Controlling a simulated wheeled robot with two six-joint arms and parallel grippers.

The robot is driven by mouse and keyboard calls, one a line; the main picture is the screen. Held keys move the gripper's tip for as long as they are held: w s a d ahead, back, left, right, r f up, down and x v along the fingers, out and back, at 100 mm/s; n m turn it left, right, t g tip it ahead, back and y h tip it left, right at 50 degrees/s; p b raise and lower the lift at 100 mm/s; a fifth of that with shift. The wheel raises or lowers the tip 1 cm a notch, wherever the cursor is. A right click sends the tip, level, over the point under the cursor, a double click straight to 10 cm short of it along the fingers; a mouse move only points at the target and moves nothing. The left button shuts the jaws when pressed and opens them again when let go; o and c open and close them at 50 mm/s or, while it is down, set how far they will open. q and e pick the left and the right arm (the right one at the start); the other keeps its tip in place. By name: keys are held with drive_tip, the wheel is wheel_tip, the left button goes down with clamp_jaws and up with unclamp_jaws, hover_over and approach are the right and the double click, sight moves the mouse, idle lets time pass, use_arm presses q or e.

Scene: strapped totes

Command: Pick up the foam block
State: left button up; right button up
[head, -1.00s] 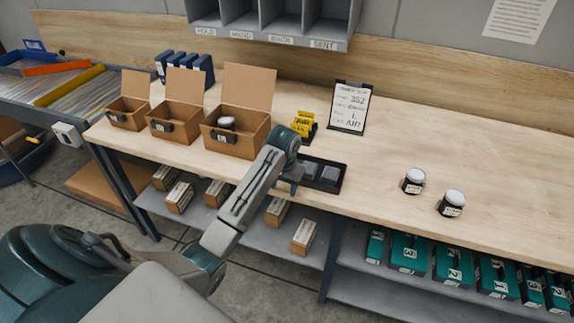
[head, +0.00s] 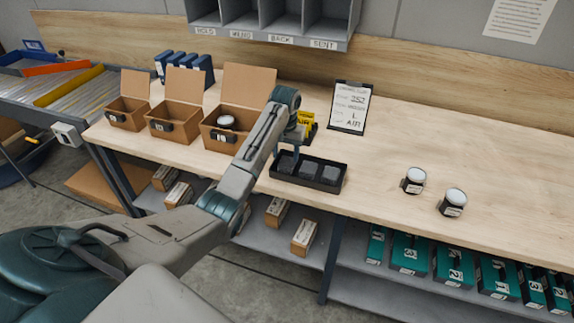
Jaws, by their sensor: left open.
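Dark grey foam blocks (head: 309,173) sit in a black tray with three compartments, near the front edge of the wooden table. My left gripper (head: 288,158) is open and points down at the tray's left compartment. Its fingertips are small and partly hidden, so I cannot tell whether they touch the block there. My right gripper is out of view.
Three open cardboard boxes (head: 172,123) stand at the left, the nearest holding a jar. A yellow card holder (head: 308,124) and an order sign (head: 349,108) stand behind the tray. Two lidded jars (head: 413,181) stand right. The table's middle is clear.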

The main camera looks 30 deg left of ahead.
sight(286, 164)
use_arm(q)
drive_tip(key=shift+f+p, duration=0.3)
wheel_tip(286, 164, down, 4)
drive_tip(key=shift+r+p, duration=0.15)
drive_tip(key=shift+p, duration=0.65)
drive_tip(key=shift+a+f, duration=0.1)
drive_tip(key=shift+f, duration=0.35)
drive_tip(key=c, duration=0.6)
drive_tip(key=shift+r, duration=0.2)
